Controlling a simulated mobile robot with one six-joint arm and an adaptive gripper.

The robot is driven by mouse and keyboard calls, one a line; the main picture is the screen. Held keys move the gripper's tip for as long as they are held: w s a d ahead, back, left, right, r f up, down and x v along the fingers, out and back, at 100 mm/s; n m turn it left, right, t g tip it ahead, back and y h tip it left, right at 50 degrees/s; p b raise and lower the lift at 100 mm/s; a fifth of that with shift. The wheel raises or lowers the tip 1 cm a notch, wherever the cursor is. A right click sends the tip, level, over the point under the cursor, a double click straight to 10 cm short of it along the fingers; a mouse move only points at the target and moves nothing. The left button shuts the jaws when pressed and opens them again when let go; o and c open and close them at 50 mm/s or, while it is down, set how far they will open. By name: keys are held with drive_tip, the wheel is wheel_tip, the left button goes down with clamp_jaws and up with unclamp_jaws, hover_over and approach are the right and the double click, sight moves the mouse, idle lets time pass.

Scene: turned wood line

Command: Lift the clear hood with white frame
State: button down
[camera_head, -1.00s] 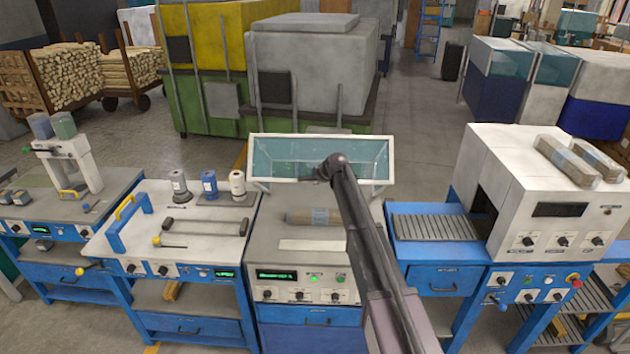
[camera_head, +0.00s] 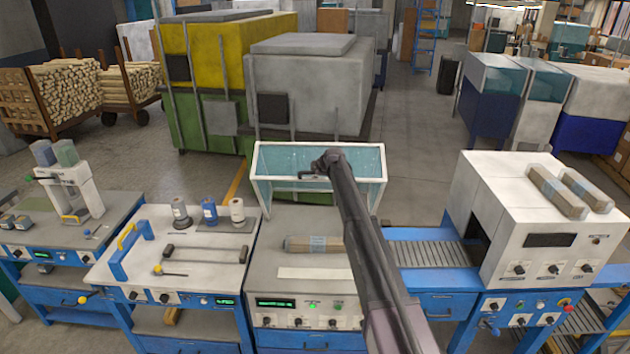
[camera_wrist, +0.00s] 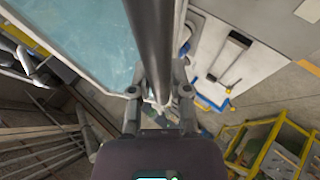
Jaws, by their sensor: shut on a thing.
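The clear hood with white frame (camera_head: 270,165) stands raised and tilted at the back of the middle machine (camera_head: 262,255), its clear panel facing me. My gripper (camera_head: 316,170) is at the middle of the hood, beside a small dark bar on its front. In the wrist view, my gripper (camera_wrist: 158,98) is shut around a dark round bar, which looks like the hood's handle (camera_wrist: 150,45). The hood's clear panel (camera_wrist: 75,40) fills the upper left there. My arm hides part of the hood's right half and of the machine.
A wrapped bundle (camera_head: 313,244) and a pale strip (camera_head: 313,273) lie on the machine bed under the hood. A white bench (camera_head: 185,255) stands left. A roller conveyor (camera_head: 435,255) and white tunnel machine (camera_head: 548,235) stand right. Large cabinets (camera_head: 310,85) stand behind.

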drive_tip(key=shift+w+a+r+p, duration=0.1)
drive_tip(key=shift+w+r+p, duration=0.25)
drive_tip(key=shift+w, duration=0.5)
drive_tip(key=shift+w+d+r+p, duration=0.15)
drive_tip(key=shift+w+r, duration=0.25)
drive_tip(key=shift+w, duration=0.4)
drive_tip(key=shift+w+a+r+p, duration=0.15)
drive_tip(key=shift+w+r+p, duration=0.25)
drive_tip(key=shift+w, duration=0.45)
drive_tip(key=c, duration=0.6)
unclamp_jaws()
drive_tip(key=shift+o, duration=0.2)
drive_tip(key=shift+s+f, duration=0.1)
drive_tip(key=shift+s, duration=0.05)
